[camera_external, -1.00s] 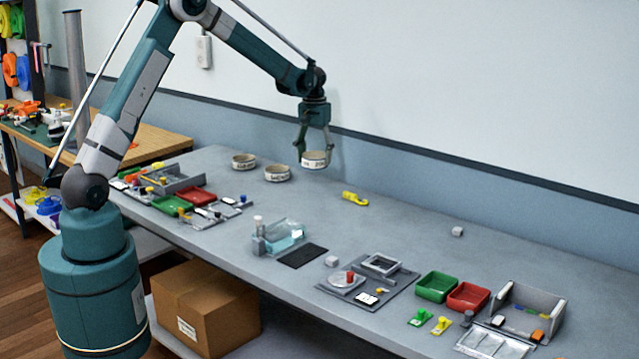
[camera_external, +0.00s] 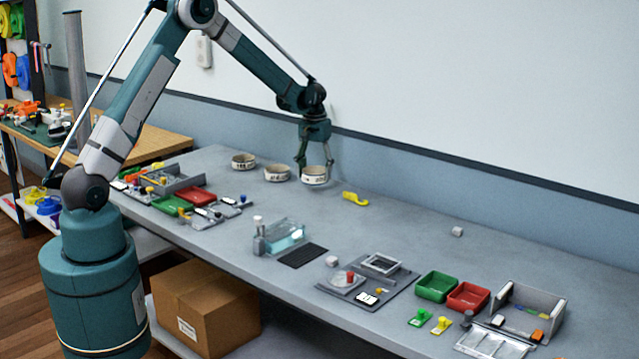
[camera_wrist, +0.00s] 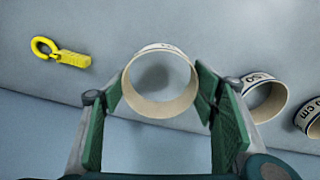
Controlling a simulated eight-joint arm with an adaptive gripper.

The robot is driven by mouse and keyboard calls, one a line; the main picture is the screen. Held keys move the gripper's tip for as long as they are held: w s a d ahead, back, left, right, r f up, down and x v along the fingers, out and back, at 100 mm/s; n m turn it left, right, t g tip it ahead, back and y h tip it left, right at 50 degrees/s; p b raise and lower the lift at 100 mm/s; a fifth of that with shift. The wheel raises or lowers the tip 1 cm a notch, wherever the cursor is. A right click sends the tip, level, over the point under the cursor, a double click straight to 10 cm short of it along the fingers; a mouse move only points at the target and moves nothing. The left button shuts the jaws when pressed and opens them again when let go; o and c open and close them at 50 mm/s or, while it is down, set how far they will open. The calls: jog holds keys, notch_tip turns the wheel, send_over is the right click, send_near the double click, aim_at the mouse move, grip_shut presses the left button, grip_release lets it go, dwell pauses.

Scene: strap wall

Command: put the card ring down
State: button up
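The card ring (camera_external: 314,178) is a pale, short open cylinder with dark print on its outside. It stands upright at the back of the grey bench, at or very near the bench top. My gripper (camera_external: 315,165) is above it, pointing down, with one finger on each side. In the wrist view the card ring (camera_wrist: 160,108) fills the space between the green finger pads, which look closed against its sides. I cannot see for certain whether its bottom edge touches the bench.
Two similar rings (camera_external: 277,174) (camera_external: 243,161) stand to the left on the bench. A yellow tag (camera_external: 355,199) lies close to the right. The wall is just behind. Trays (camera_external: 437,287) and small parts lie further forward. The bench around the yellow tag is mostly clear.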

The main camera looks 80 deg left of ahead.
aim_at(315, 191)
jog(key=shift+f, duration=0.1)
jog(key=shift+f, duration=1.85)
jog(key=shift+f, duration=0.2)
jog(key=o, duration=0.7)
jog(key=shift+c, duration=0.2)
jog(key=shift+r, duration=0.15)
notch_tip(315, 191, up, 12)
jog(key=shift+d+r, duration=0.1)
